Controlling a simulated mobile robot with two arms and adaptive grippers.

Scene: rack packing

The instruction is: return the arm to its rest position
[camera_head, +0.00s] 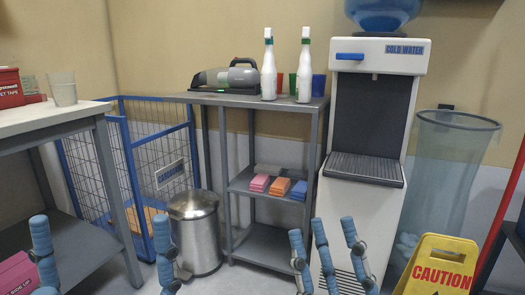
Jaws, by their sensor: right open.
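My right gripper (324,232) shows at the bottom centre, its blue fingers pointing up and spread a little apart. Nothing is between them. It is in front of the lower part of the water cooler and the right side of the grey shelf rack, touching neither as far as I can see. My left gripper (100,230) is at the bottom left, with its blue fingers wide apart and empty. It is in front of the table leg and the metal bin. Both palms and arms are below the picture edge.
The grey shelf rack (235,188) holds white bottles (268,70), a vacuum (228,78) and coloured blocks (279,186). A water cooler (335,220), a yellow caution sign (437,266) and a clear bin (450,165) stand right. A table (60,118), wire cage (155,150) and metal bin (195,235) stand left.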

